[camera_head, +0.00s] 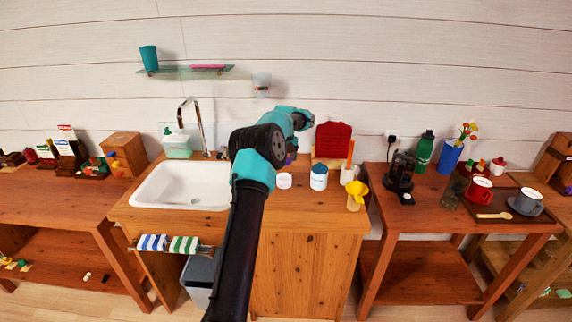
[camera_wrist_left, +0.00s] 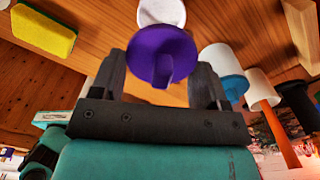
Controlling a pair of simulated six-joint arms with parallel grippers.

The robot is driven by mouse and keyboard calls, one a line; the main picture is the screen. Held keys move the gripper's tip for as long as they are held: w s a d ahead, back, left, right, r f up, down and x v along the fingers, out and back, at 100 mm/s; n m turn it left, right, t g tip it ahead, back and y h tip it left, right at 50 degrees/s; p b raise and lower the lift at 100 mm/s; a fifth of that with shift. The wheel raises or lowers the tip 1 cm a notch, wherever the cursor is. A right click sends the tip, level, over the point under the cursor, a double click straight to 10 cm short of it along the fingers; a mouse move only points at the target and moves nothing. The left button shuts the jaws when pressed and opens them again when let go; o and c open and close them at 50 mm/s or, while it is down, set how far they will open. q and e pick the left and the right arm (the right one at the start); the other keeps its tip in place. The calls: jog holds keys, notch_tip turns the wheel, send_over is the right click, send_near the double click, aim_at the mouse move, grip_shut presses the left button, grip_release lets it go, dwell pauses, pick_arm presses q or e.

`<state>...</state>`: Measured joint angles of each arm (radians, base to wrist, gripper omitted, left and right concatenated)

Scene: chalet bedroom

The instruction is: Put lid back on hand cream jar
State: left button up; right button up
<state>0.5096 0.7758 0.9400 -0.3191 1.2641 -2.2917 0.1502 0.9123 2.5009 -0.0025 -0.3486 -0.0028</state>
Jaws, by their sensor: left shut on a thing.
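The lid is a purple disc with a raised grip (camera_wrist_left: 162,55); in the wrist view my left gripper (camera_wrist_left: 159,68) is shut on it. The open hand cream jar shows as a white round top (camera_wrist_left: 162,11) just beyond the lid, partly covered by it. In the head view the small pale jar (camera_head: 284,181) stands on the wooden washstand. A bit of the purple lid (camera_head: 290,159) shows above and behind it, below my left gripper (camera_head: 294,150), whose fingers are mostly hidden by the arm. The lid looks apart from the jar. My right gripper is not in view.
A white jar with a blue lid (camera_head: 318,178) stands right of the hand cream jar. A yellow funnel-shaped thing (camera_head: 356,190) is further right. The sink (camera_head: 180,186) is at left. A yellow sponge (camera_wrist_left: 44,30) lies on the wood in the wrist view.

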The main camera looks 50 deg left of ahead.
pick_arm(q)
jog(key=shift+f, duration=0.1)
dwell(0.4)
jog(key=shift+f, duration=3.1)
jog(key=shift+f, duration=0.15)
jog(key=o, duration=1)
jog(key=shift+r, duration=3.5)
